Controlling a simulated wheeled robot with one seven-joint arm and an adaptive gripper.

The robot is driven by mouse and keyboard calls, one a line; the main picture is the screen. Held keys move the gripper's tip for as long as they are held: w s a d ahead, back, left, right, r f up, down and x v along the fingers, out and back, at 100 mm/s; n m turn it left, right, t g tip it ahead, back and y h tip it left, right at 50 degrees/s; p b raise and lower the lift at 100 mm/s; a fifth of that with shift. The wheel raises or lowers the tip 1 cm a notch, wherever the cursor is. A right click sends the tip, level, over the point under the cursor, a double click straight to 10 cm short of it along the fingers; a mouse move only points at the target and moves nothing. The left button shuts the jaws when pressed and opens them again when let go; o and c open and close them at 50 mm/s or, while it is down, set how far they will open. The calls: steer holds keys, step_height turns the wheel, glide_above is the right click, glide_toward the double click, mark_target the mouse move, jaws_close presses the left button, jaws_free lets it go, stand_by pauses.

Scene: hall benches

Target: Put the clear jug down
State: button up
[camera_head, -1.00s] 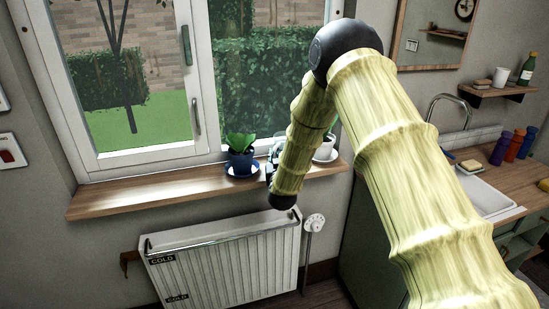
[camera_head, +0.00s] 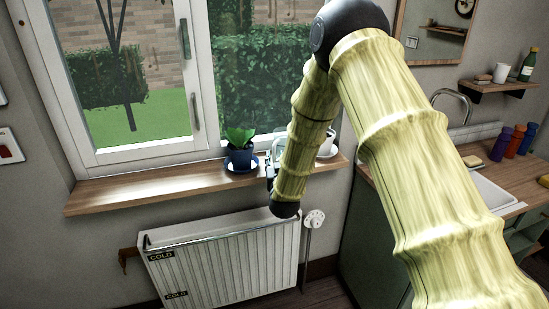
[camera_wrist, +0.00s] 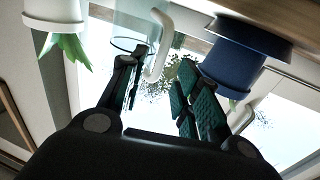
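The clear jug (camera_wrist: 128,22) shows at the top of the wrist view, which is upside down. Its rim and pale handle (camera_wrist: 160,48) are visible; its base is cut off by the frame. My gripper (camera_wrist: 157,64) is open, with one finger on each side of the handle's end and visible gaps to it. In the head view, a sliver of the jug (camera_head: 277,148) shows over the windowsill (camera_head: 130,190), beside my forearm, which hides the rest. Whether its base touches the sill cannot be seen.
A dark blue potted plant on a saucer (camera_head: 241,156) stands left of the jug. A white pot (camera_head: 327,146) stands to its right, partly behind my arm. The sill's left part is bare. A radiator (camera_head: 225,262) is below, and the window (camera_head: 140,80) is behind.

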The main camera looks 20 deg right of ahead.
steer(key=s+a+b, duration=0.1)
steer(key=s, duration=0.6)
steer(key=s+f+n+g+y, duration=0.1)
steer(key=s+f+g, duration=0.3)
steer(key=s+f, duration=0.8)
steer(key=s+f+g+y, duration=0.1)
steer(key=s+f+g, duration=0.55)
steer(key=f, duration=0.95)
steer(key=s+f+g, duration=0.1)
steer(key=s+f, duration=0.3)
steer(key=s, duration=0.5)
steer(key=s+f+g, duration=0.2)
steer(key=s+f, duration=0.2)
steer(key=s, duration=0.5)
steer(key=shift+s+f+y, duration=0.25)
steer(key=shift+f+y, duration=0.05)
steer(key=shift+o, duration=0.2)
steer(key=s+f+g, duration=0.2)
steer(key=s+g, duration=0.2)
steer(key=s, duration=1.1)
steer(key=shift+f, duration=0.25)
steer(key=shift+s, duration=0.15)
steer(key=shift+s, duration=0.1)
